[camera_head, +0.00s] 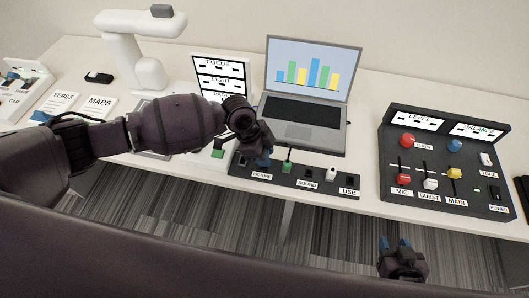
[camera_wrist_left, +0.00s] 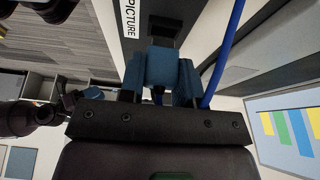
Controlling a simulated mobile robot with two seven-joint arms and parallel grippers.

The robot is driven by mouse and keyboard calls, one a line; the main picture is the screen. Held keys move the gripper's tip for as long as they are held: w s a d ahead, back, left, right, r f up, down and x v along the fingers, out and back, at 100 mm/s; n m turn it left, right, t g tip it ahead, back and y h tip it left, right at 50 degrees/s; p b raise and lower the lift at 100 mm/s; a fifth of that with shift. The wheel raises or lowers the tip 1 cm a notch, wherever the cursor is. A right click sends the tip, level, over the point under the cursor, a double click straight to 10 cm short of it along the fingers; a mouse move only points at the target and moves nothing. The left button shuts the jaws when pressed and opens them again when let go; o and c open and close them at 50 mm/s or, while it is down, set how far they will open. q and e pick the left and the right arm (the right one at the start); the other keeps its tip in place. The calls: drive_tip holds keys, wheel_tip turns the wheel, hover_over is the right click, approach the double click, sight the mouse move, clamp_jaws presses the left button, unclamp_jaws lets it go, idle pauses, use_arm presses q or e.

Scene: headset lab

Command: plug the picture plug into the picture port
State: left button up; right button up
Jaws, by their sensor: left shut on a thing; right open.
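The black port strip (camera_head: 318,177) lies in front of the laptop, with labels PICTURE, SOUND and USB. My left gripper (camera_head: 263,160) is over its PICTURE end and hides the socket in the head view. In the left wrist view my left gripper (camera_wrist_left: 158,88) is shut on the blue picture plug (camera_wrist_left: 160,66), with a blue cable (camera_wrist_left: 224,50) beside it. The dark picture port (camera_wrist_left: 165,30) is just ahead of the plug, beside the PICTURE label (camera_wrist_left: 130,17). I cannot tell whether plug and port touch. My right gripper (camera_head: 395,243) is open and empty, low in front of the table.
A control panel (camera_head: 443,165) with knobs is at the right. A sign stand (camera_head: 220,68) and white arm-like device (camera_head: 137,47) stand behind my left arm.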

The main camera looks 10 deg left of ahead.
use_arm(q)
drive_tip(key=shift+f, duration=0.4)
use_arm(e)
drive_tip(key=shift+w+f, duration=0.1)
drive_tip(key=shift+w, duration=0.25)
use_arm(q)
drive_tip(key=shift+f+b, duration=0.25)
drive_tip(key=shift+b, duration=0.05)
use_arm(e)
drive_tip(key=shift+s+f, duration=0.1)
drive_tip(key=shift+f, duration=0.15)
use_arm(q)
drive_tip(key=shift+f, duration=0.25)
drive_tip(key=o, duration=1)
use_arm(e)
drive_tip(key=shift+s+f, duration=0.35)
drive_tip(key=shift+s, duration=0.05)
drive_tip(key=shift+w, duration=0.1)
